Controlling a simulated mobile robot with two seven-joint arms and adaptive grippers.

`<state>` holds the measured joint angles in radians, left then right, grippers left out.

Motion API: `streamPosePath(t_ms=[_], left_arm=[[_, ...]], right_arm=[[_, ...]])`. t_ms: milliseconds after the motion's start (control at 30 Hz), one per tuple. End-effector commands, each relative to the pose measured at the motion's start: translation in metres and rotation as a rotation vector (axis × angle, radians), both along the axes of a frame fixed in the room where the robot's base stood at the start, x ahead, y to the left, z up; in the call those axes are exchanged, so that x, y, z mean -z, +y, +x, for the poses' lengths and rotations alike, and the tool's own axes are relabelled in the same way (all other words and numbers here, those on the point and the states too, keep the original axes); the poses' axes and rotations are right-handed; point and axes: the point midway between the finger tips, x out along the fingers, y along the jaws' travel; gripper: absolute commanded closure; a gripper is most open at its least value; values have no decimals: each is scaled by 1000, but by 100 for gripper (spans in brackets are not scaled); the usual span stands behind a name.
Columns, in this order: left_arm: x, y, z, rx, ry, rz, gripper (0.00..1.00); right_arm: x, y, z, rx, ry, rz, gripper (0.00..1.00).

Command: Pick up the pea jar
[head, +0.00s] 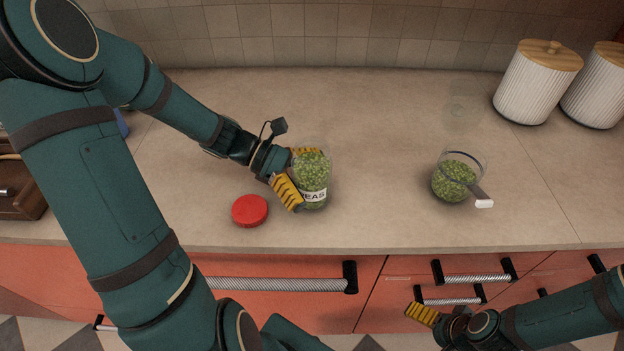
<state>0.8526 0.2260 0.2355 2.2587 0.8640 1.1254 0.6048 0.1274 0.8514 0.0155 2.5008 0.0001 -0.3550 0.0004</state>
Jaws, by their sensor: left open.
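The pea jar (314,175) is a clear glass jar full of green peas with a white label. It stands upright and without a lid on the counter, in the middle of the head view. My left gripper (297,176) is open at the jar's left side. One yellow-striped finger is in front of the jar's left edge and the other shows behind its upper part. I cannot tell whether the fingers touch the glass. My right gripper (424,314) is low at the right, in front of the drawers, and only part of it shows.
A red lid (249,211) lies on the counter left of the jar. A glass measuring cup (454,179) with peas stands to the right, its handle toward the front. Two ribbed white canisters (535,84) with wooden lids stand at the back right. The counter (385,125) between is clear.

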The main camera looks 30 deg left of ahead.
Motion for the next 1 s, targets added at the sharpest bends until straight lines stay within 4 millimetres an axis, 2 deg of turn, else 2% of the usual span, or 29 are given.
streamPosePath(t_ms=[233, 267, 300, 433, 833, 1000], left_arm=[[0, -2, 1, 0, 0, 0, 0], [0, -2, 1, 0, 0, 0, 7], [0, -2, 1, 0, -1, 0, 21], [0, -2, 1, 0, -1, 0, 66], [-1, -2, 1, 1, -2, 0, 68], [-16, -2, 1, 1, -5, 3, 68]], right_arm=[[0, 0, 0, 0, -1, 0, 0], [0, 0, 0, 0, -1, 0, 0], [0, 0, 0, 0, -1, 0, 0], [0, 0, 0, 0, -1, 0, 0], [0, 0, 0, 0, -1, 0, 0], [-7, 0, -1, 0, 1, 0, 0]])
